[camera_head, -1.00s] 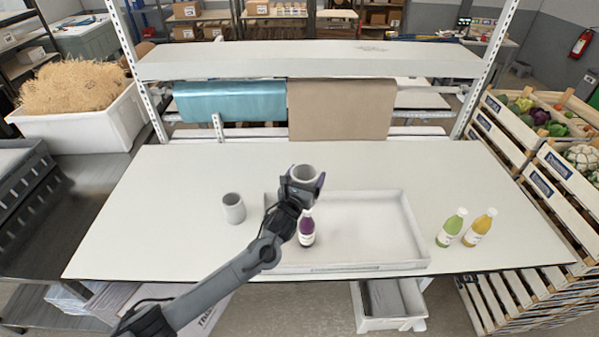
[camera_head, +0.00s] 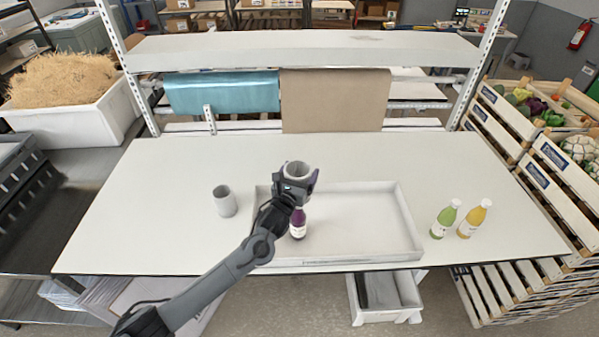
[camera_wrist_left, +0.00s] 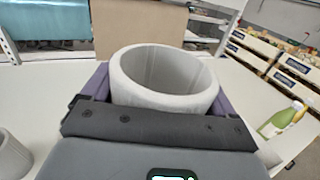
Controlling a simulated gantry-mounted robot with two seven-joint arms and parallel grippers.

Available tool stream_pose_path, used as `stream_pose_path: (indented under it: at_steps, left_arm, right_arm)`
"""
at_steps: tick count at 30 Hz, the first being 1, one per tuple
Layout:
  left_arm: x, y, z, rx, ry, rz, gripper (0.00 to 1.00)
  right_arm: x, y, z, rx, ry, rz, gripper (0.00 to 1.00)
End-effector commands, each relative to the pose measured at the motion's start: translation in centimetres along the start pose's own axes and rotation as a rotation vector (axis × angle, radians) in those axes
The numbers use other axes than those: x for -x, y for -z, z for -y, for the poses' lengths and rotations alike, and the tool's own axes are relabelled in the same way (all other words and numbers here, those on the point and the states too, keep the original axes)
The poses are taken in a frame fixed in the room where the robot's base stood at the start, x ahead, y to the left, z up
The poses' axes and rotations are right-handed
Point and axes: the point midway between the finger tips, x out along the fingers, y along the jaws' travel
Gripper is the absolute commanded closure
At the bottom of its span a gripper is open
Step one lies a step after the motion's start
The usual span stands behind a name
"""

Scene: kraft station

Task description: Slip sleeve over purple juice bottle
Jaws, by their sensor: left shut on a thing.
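My left gripper (camera_head: 296,180) is shut on a grey sleeve (camera_head: 297,168), an open-ended tube. In the left wrist view the same sleeve (camera_wrist_left: 163,78) sits upright between the purple fingers, and its inside looks empty. The purple juice bottle (camera_head: 298,226) stands at the left end of the white tray. The gripper and sleeve show just above the bottle in the head view and hide its top. I cannot tell the height gap between them. A second grey sleeve (camera_head: 225,201) stands on the table left of the tray. My right gripper is not in view.
The white tray (camera_head: 408,222) is otherwise bare. A green bottle (camera_head: 444,220) and a yellow bottle (camera_head: 473,220) stand right of it. A shelf (camera_head: 300,52) with teal and brown rolls spans the back. Free table lies behind the tray.

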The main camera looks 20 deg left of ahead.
Motion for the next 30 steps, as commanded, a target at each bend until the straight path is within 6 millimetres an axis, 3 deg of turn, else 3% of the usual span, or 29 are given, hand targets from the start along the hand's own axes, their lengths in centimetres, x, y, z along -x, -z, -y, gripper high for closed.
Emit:
stream_pose_path:
  at_steps: [30]
  left_arm:
    - [0.0,7.3,0.0,0.000,-0.001,0.000,0.23]
  right_arm:
    - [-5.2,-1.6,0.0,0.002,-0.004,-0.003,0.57]
